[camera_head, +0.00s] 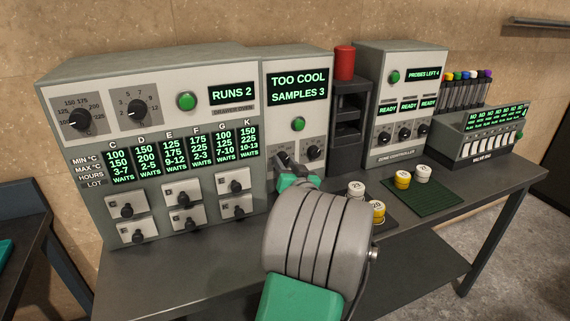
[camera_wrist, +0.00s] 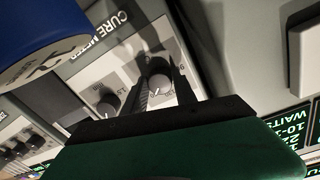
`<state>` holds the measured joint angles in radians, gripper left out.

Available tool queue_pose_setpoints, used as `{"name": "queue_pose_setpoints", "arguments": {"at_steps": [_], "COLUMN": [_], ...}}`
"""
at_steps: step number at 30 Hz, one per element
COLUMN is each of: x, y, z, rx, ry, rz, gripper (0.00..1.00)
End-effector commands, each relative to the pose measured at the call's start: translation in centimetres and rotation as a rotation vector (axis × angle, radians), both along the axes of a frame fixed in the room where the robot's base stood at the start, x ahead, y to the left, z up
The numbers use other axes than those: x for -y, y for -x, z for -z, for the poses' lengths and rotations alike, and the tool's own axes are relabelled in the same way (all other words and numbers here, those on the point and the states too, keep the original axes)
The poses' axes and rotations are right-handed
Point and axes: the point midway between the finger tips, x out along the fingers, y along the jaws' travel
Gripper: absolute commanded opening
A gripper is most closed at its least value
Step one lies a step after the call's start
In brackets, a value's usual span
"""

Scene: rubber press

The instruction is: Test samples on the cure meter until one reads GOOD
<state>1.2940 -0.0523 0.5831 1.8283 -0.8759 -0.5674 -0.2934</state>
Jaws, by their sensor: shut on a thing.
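The cure meter (camera_head: 318,115) is the narrow grey box in the middle of the bench. Its screen (camera_head: 298,86) reads TOO COOL, SAMPLES 3, above a green button (camera_head: 298,124). My gripper (camera_head: 284,163) is at the meter's left knob in the head view and partly hides it. In the wrist view my gripper (camera_wrist: 160,88) has its fingers on both sides of a round grey knob (camera_wrist: 157,77), shut on it. The other knob (camera_head: 313,152) is free. Numbered sample pots, white (camera_head: 356,188) and yellow (camera_head: 378,210), stand right of my arm.
More pots (camera_head: 402,179) stand by a green mat (camera_head: 440,195). Left is a large oven-like cabinet (camera_head: 150,70) reading RUNS 2. Right are a dark shelf unit (camera_head: 348,125) with a red cylinder (camera_head: 344,62), a zone controller (camera_head: 395,155) and a valve unit (camera_head: 470,150).

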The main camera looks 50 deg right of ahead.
Motion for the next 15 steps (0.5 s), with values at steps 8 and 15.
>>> {"name": "queue_pose_setpoints", "arguments": {"at_steps": [8, 15], "x": [-0.03, -0.06], "y": [0.0, 0.0], "z": [-0.02, -0.14], "rx": [0.099, 0.205], "ry": [-0.17, -0.349], "rz": [0.0, 0.001], "gripper": [0.0, 0.0]}}
